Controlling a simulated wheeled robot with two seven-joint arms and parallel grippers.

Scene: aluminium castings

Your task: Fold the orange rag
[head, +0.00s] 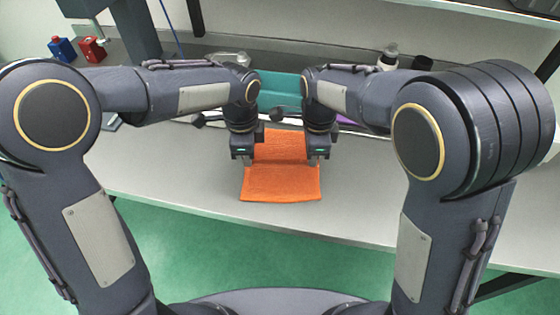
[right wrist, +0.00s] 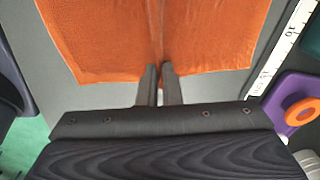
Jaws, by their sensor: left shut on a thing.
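The orange rag (head: 281,182) lies on the grey table near its front edge, spread between my two grippers. My left gripper (head: 248,162) is shut on the rag's left edge. My right gripper (head: 314,162) is at the rag's right edge. In the right wrist view the right gripper's fingers (right wrist: 160,88) are close together, with a strip of the rag (right wrist: 105,40) pinched between them and a crease running away from the tips. The fingertips in the head view are small, and part of the rag's far end is hidden by my arms.
A teal bin (head: 283,88) stands behind the rag. A blue object (head: 62,49) and a red one (head: 93,49) are at the back left. A bottle (head: 389,57) is at the back right. The right wrist view shows a ruler (right wrist: 283,50) and a purple object (right wrist: 287,96) beside the rag.

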